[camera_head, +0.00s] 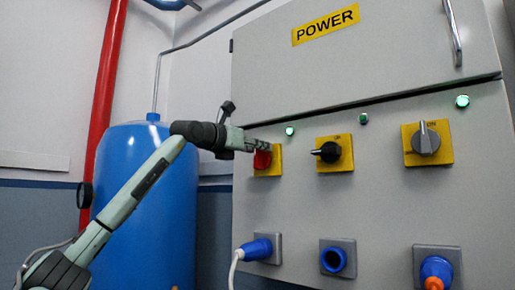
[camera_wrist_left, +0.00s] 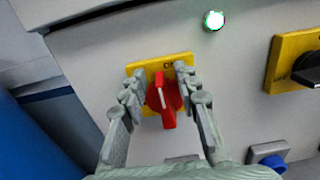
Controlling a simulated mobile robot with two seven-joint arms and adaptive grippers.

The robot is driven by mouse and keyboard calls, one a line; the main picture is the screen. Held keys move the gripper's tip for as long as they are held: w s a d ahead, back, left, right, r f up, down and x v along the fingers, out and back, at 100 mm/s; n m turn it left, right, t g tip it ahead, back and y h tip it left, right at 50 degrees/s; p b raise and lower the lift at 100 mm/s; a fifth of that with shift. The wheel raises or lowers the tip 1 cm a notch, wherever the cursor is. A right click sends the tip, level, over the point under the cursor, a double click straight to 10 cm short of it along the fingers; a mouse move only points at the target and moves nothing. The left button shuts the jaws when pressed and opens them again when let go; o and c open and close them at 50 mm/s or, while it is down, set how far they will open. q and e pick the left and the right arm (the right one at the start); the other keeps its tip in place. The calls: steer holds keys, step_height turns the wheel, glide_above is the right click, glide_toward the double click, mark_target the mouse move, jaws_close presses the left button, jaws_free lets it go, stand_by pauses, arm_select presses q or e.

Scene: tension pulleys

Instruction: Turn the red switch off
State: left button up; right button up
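The red switch (camera_head: 262,160) is a rotary knob on a yellow plate at the left of the grey power cabinet's front. In the left wrist view the red knob (camera_wrist_left: 163,98) has a white mark, and its handle stands nearly upright with a slight tilt. My left gripper (camera_head: 262,146) reaches it from the left in the head view. In the left wrist view the left gripper (camera_wrist_left: 157,82) is open, with one finger on each side of the knob and gaps showing between. The lettering on the plate is partly visible but hard to read. My right gripper is in neither view.
A black switch (camera_head: 328,151) and a grey switch (camera_head: 426,142) sit to the right on yellow plates. Green lamps (camera_head: 290,131) glow above. Blue sockets (camera_head: 333,259) are below. A blue tank (camera_head: 150,220) and red pipe (camera_head: 104,100) stand left of the cabinet (camera_head: 390,210).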

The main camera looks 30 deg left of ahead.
arm_select(q)
steer(key=shift+f, duration=0.1)
jaws_close()
